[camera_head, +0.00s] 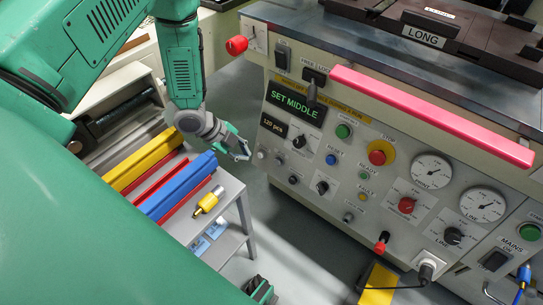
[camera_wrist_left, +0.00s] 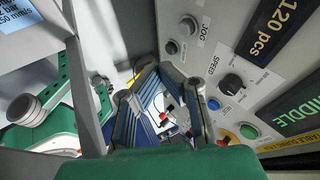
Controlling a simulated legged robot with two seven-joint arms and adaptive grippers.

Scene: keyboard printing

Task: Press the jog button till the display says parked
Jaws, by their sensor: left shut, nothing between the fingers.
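The display (camera_head: 296,105) on the machine's front panel reads "SET MIDDLE" in green; part of it shows in the left wrist view (camera_wrist_left: 302,113). My left gripper (camera_head: 243,152) is shut and empty, just left of these buttons and apart from the panel in the head view. A dark part, probably my right gripper (camera_head: 262,291), shows at the bottom edge; its fingers are unclear.
A "120 pcs" display (camera_head: 273,125), a speed knob (camera_head: 298,142) and a blue button (camera_head: 330,159) are close by on the panel. A pink-red bar (camera_head: 430,115) juts out above it. A grey cart (camera_head: 232,190) with coloured bars stands left, below my left arm.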

